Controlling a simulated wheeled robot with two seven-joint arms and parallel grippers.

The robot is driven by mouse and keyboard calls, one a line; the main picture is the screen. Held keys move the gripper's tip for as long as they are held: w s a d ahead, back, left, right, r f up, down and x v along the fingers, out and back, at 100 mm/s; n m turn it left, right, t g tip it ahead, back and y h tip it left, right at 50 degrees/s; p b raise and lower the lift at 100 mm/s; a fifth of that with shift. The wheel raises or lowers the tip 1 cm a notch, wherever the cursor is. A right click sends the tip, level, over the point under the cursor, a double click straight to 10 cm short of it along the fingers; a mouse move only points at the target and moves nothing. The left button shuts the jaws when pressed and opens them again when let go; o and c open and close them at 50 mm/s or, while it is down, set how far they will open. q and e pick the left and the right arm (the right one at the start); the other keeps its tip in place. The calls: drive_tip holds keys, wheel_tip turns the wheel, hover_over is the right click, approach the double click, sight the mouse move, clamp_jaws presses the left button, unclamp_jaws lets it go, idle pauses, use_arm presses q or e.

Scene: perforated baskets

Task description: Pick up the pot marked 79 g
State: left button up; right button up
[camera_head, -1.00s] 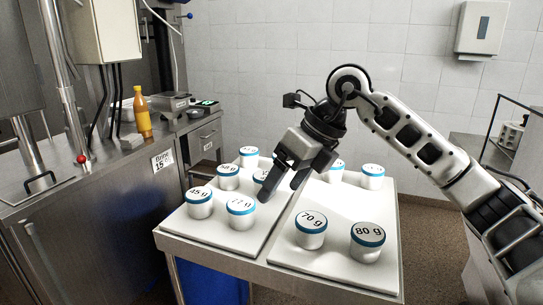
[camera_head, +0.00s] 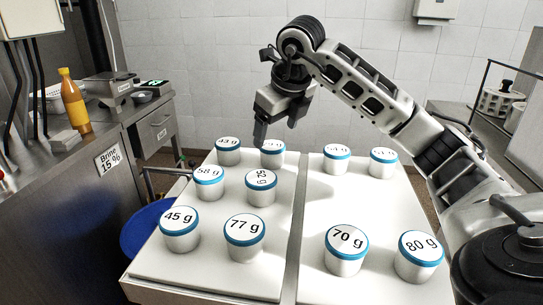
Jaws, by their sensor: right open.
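White pots with blue-rimmed lids stand upright on two white boards. I cannot clearly read 79 g on any lid. The back-row pot (camera_head: 272,157) beneath my right gripper has a partly covered, unreadable label. The pot in front of it (camera_head: 261,194) has a sideways label that is hard to read. My right gripper (camera_head: 277,130) is open, pointing down, with its fingers at or just above the back-row pot's lid; I cannot tell if they touch. It holds nothing visible. My left gripper is out of view.
Readable pots are 45 g (camera_head: 180,240), 58 g (camera_head: 209,190), 77 g (camera_head: 244,251), 70 g (camera_head: 346,265) and 80 g (camera_head: 417,270). Other back pots have unclear labels. A steel counter (camera_head: 60,190) with an orange bottle (camera_head: 74,105) stands left. A blue bin (camera_head: 136,236) is below.

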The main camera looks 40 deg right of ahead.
sight(272, 146)
drive_tip(key=x, duration=0.6)
drive_tip(key=shift+f+p, duration=0.25)
drive_tip(key=shift+p, duration=0.1)
drive_tip(key=shift+c, duration=0.4)
drive_tip(key=c, duration=1)
